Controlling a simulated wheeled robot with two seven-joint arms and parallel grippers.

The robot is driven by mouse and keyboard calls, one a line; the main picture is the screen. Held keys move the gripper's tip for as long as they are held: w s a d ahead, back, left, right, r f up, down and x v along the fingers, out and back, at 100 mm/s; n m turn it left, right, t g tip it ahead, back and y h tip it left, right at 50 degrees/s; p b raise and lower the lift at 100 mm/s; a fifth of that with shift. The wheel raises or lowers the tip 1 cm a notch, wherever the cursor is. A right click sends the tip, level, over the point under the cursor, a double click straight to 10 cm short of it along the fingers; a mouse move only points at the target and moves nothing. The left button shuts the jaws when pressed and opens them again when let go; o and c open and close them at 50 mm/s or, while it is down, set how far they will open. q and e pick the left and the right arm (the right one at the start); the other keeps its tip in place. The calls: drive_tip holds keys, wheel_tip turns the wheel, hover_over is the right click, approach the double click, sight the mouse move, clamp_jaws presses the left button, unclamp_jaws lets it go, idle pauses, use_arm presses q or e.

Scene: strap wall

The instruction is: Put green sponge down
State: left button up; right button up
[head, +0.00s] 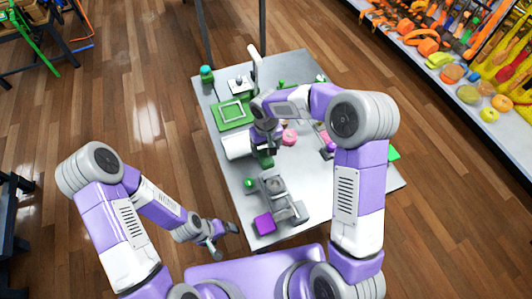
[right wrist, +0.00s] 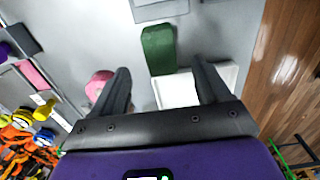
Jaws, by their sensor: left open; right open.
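The green sponge (right wrist: 158,48) lies on the grey table, just beyond and between the open fingers of my right gripper (right wrist: 162,88) in the right wrist view. One end of it meets the edge of a white tray (right wrist: 178,90); I cannot tell if it overlaps the tray. In the head view the sponge (head: 265,159) shows partly beneath my right gripper (head: 268,147), beside the white tray (head: 238,146). My right gripper is open with nothing between its fingers. My left gripper (head: 213,249) is open and empty, low at the table's left front edge.
A grey device (head: 275,188) and a purple block (head: 264,222) stand at the table's front. A pink round thing (head: 290,137) is right of my right gripper. A green board (head: 232,113) lies at the back left. A shelf of goods (head: 470,60) stands at the right.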

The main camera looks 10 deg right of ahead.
sight(266, 157)
wheel_tip(266, 157, up, 5)
drive_tip(key=shift+r, duration=0.2)
idle(0.6)
